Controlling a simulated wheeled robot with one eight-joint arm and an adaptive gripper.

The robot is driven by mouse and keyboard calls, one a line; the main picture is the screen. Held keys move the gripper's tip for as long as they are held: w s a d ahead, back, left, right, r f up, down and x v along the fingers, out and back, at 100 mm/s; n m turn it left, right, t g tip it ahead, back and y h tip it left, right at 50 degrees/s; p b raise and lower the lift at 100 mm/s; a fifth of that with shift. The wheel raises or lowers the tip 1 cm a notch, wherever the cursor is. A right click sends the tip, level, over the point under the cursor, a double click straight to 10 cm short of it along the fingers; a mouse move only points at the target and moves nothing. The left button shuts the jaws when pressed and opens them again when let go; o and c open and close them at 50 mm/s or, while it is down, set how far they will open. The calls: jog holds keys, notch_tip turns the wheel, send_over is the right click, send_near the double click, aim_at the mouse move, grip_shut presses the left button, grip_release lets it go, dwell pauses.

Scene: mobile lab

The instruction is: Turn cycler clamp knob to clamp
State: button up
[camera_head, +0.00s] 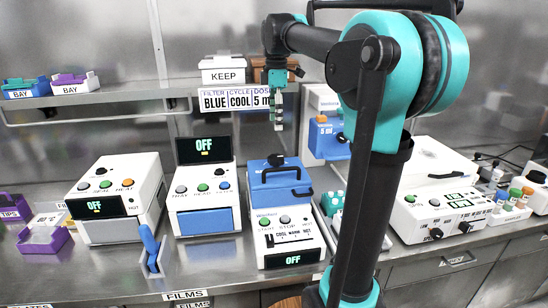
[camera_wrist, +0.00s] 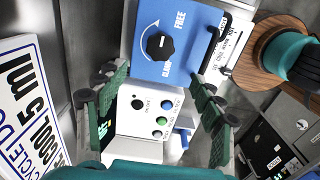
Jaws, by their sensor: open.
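The cycler (camera_head: 285,222) stands mid-bench, a white body with a blue lid, a black handle and an OFF display. Its black clamp knob (camera_head: 276,160) sits at the back of the lid. In the wrist view the round knob (camera_wrist: 159,45) is at top centre on the blue lid (camera_wrist: 190,60), between the printed words FREE and CLAMP with a curved white arrow. I cannot tell exactly where its pointer stands. My gripper (camera_head: 277,108) hangs above the knob, apart from it. In the wrist view my gripper (camera_wrist: 155,90) is open and empty, its green fingers spread.
A white device with coloured buttons (camera_head: 203,195) stands left of the cycler, another (camera_head: 115,195) farther left. A shelf with a KEEP box (camera_head: 222,70) and a label board (camera_head: 236,100) is close behind my gripper. A blue-and-white machine (camera_head: 325,130) stands to the right.

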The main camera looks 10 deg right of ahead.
aim_at(276, 157)
notch_tip(276, 157, down, 14)
jog(key=shift+r, duration=0.1)
dwell(0.5)
jog(key=c, duration=1.2)
jog(key=shift+o, duration=0.2)
